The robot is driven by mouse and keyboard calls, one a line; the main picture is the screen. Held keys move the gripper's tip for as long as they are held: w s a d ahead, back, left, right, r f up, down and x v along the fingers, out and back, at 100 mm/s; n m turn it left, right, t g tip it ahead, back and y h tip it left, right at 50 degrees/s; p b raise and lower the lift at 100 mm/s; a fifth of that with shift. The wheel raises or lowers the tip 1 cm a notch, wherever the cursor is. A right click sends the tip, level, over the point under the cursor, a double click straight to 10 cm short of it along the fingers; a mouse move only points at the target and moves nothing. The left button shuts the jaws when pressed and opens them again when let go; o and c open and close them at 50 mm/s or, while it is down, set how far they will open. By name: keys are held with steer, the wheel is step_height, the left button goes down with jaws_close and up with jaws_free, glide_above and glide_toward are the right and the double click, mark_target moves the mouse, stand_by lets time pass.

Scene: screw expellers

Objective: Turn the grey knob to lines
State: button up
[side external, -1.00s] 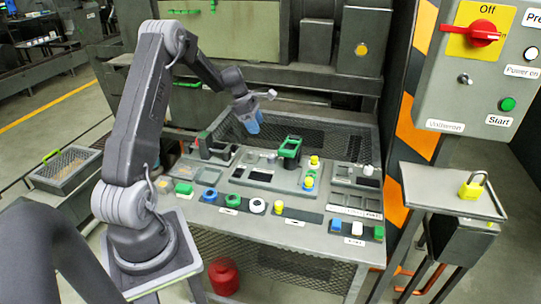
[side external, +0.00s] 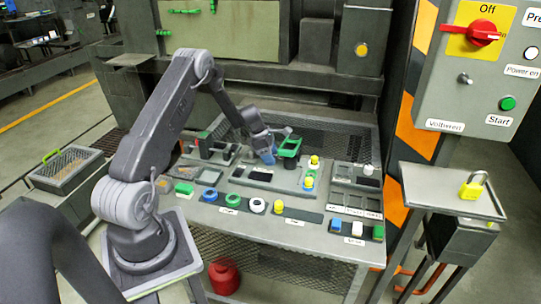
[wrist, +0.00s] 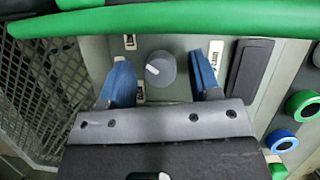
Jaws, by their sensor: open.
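The grey knob (wrist: 160,68) is a round dial with a short white mark on its left part, on the grey panel in the wrist view. My gripper (wrist: 163,85) is open, with one blue finger to the left of the knob and one to the right. Gaps show between the fingers and the knob. Small white labels stand around the knob, too small to read. In the side external view my gripper (side external: 268,158) points down over the console, next to the green handle (side external: 290,146). The knob cannot be made out in that view.
A green bar (wrist: 180,18) crosses the top of the wrist view, just beyond the knob. A dark rectangular plate (wrist: 248,75) lies to its right. Several coloured buttons and rings line the console (side external: 330,261) front. A metal mesh (wrist: 55,85) is at the left.

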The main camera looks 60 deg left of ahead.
steer(key=shift+c, duration=0.3)
steer(key=c, duration=0.9)
steer(key=shift+o, duration=0.2)
steer(key=m+g+h, duration=0.1)
steer(key=m, duration=0.3)
steer(key=shift+m, duration=0.3)
steer(key=o, duration=0.9)
steer(key=shift+a, duration=0.1)
steer(key=v, duration=1.3)
steer(key=shift+w+a+r, duration=0.15)
steer(key=shift+w+r, duration=0.05)
steer(key=shift+r, duration=0.2)
